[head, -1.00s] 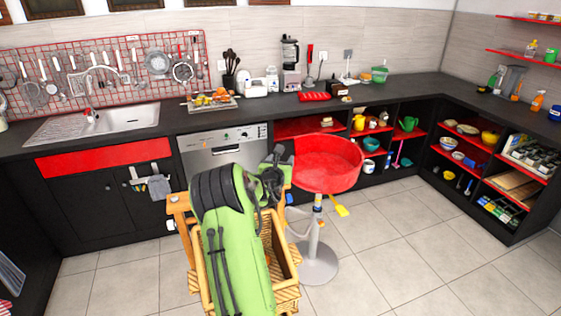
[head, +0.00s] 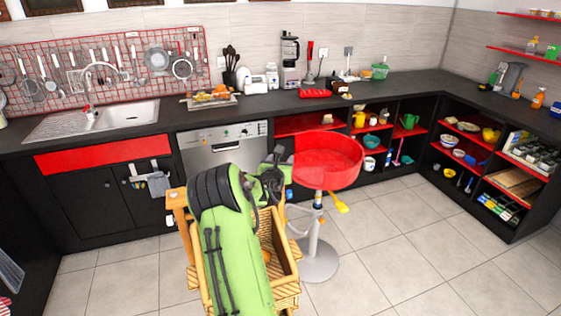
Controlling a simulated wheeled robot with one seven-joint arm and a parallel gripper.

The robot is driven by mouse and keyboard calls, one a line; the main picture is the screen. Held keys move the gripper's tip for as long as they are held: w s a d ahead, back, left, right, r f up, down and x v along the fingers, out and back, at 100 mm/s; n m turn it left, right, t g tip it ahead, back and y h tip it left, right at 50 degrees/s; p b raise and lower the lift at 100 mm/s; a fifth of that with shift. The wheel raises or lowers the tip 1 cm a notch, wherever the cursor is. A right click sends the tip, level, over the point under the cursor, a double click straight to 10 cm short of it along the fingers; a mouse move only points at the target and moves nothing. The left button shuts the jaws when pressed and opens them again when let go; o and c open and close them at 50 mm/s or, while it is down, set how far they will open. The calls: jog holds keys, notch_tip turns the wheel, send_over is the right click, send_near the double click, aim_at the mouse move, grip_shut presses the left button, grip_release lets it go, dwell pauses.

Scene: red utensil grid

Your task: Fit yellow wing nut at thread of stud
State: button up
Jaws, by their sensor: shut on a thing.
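My green arm (head: 232,245) rises from the bottom middle of the head view and bends at a black ribbed joint (head: 222,187). Its far links end beside the red stool seat. My gripper cannot be made out; the arm's own links and the stool hide that area. I cannot make out the wing nut or the stud with certainty. A yellow piece (head: 341,208) shows beside the stool's post, but its shape does not tell me what it is. A wooden frame (head: 284,242) with open sides stands around the lower arm.
A red-seated stool (head: 328,160) stands close to the right of the arm. Behind are the dark counter (head: 262,104), a dishwasher (head: 222,146) and open shelves with red boards holding pots and cups. The tiled floor (head: 400,240) is clear to the right.

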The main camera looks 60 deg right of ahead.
jog(key=shift+f, duration=0.25)
jog(key=o, duration=1.1)
jog(key=shift+a+f, duration=0.1)
jog(key=b+v, duration=0.1)
jog(key=v, duration=1.4)
jog(key=shift+a+b, duration=0.3)
jog(key=shift+b, duration=0.1)
jog(key=shift+s, duration=0.1)
